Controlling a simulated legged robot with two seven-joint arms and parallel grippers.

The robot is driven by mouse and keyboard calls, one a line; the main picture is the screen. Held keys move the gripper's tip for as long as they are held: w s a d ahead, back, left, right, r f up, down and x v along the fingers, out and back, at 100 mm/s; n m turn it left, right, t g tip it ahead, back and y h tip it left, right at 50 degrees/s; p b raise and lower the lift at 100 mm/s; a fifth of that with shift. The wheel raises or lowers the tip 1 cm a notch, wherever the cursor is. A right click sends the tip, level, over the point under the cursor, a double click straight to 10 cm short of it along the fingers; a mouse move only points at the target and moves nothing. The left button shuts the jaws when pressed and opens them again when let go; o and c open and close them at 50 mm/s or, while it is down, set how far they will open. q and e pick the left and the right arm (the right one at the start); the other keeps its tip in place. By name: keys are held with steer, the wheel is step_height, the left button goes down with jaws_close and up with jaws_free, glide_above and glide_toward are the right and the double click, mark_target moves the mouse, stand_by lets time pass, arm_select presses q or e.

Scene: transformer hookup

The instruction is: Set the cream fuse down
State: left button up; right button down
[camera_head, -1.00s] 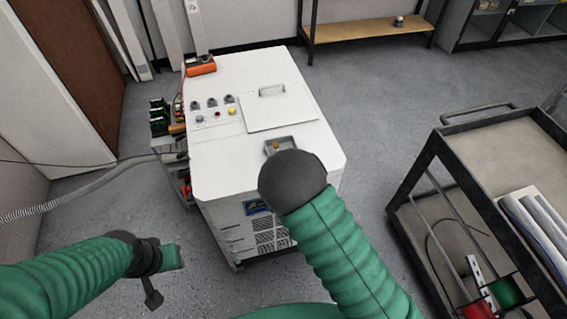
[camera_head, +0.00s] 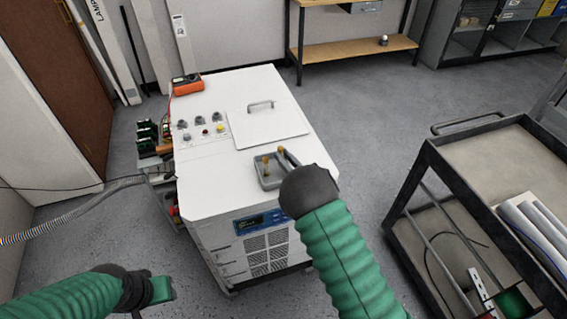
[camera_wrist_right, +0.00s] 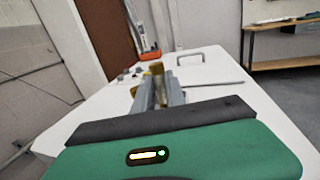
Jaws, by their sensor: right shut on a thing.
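My right gripper (camera_head: 284,157) reaches over the front part of the white cabinet's top. It is shut on the cream fuse, whose tan end (camera_wrist_right: 156,68) shows at the fingertips in the wrist view. The fingers hide most of the fuse. A small grey tray (camera_head: 262,184) lies on the cabinet top, just under and beside the fingertips. A tan piece (camera_head: 265,159) shows over the tray; I cannot tell whether it is part of the same fuse. My left gripper (camera_head: 150,292) is low at the left, away from the cabinet, and its fingers are not clear.
The white cabinet (camera_head: 215,180) carries a flat lid with a handle (camera_head: 262,106), several knobs (camera_head: 203,122) and an orange meter (camera_head: 187,84). A hose (camera_head: 80,215) runs off its left side. A dark cart (camera_head: 437,160) stands at the right. The cabinet's front left top is clear.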

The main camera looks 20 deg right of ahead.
steer(key=shift+w+d+f, duration=0.1)
steer(key=shift+w+f, duration=0.05)
steer(key=shift+f, duration=0.75)
steer(key=shift+w+f, duration=0.15)
steer(key=shift+f, duration=0.7)
steer(key=shift+f, duration=0.1)
steer(key=shift+s+f, duration=0.1)
steer(key=c, duration=1.4)
jaws_free()
steer(key=shift+o, duration=0.2)
steer(key=shift+r, duration=0.3)
steer(key=b+v, duration=0.1)
steer(key=v, duration=1.1)
